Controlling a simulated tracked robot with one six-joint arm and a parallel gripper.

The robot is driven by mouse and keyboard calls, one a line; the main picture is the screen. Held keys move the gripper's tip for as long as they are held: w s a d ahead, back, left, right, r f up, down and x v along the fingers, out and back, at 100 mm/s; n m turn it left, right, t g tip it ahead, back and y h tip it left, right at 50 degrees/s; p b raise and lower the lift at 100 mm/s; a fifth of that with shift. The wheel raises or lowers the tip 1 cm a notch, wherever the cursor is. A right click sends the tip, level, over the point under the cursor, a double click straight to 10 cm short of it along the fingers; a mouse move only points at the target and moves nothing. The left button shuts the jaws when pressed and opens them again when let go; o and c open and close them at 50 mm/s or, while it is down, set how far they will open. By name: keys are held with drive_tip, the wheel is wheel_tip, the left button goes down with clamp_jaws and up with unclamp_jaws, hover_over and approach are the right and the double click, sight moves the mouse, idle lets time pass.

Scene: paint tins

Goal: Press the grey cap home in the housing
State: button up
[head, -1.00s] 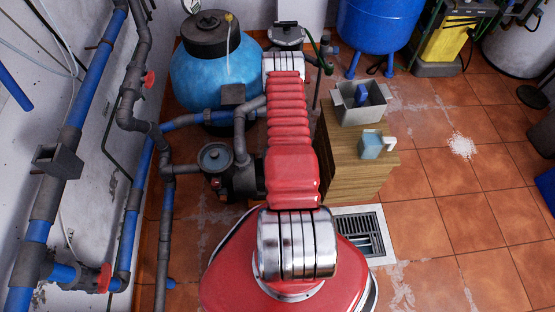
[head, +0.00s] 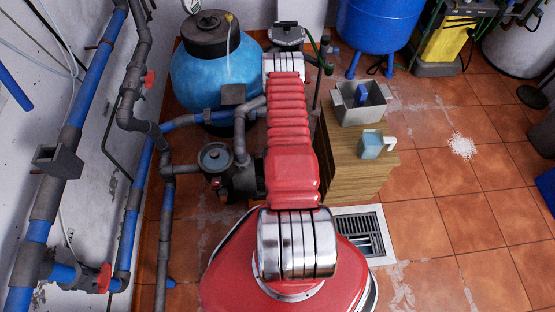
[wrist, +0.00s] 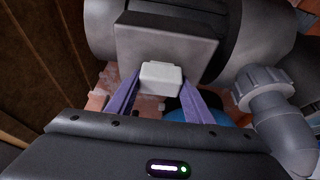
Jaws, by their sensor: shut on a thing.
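In the wrist view, my gripper (wrist: 161,88) has its two purple fingers shut on the pale grey cap (wrist: 161,77), a small rounded block. The cap is in front of the flat face of a grey box-shaped housing (wrist: 165,45), near its lower edge in the picture. Whether the cap touches the housing or sits partly in an opening cannot be told, because the cap covers that spot. In the head view my red arm reaches away from me, and its gripper and the cap are hidden.
In the wrist view, a grey pipe with a ribbed union nut (wrist: 263,88) is close on the right. In the head view, a wooden cabinet (head: 352,165) bears a grey open bin (head: 345,115) and a small jug (head: 372,147). The tiled floor (head: 460,220) at right is largely clear.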

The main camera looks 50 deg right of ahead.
drive_tip(key=c, duration=0.4)
drive_tip(key=shift+r, duration=0.15)
drive_tip(key=shift+r, duration=4.85)
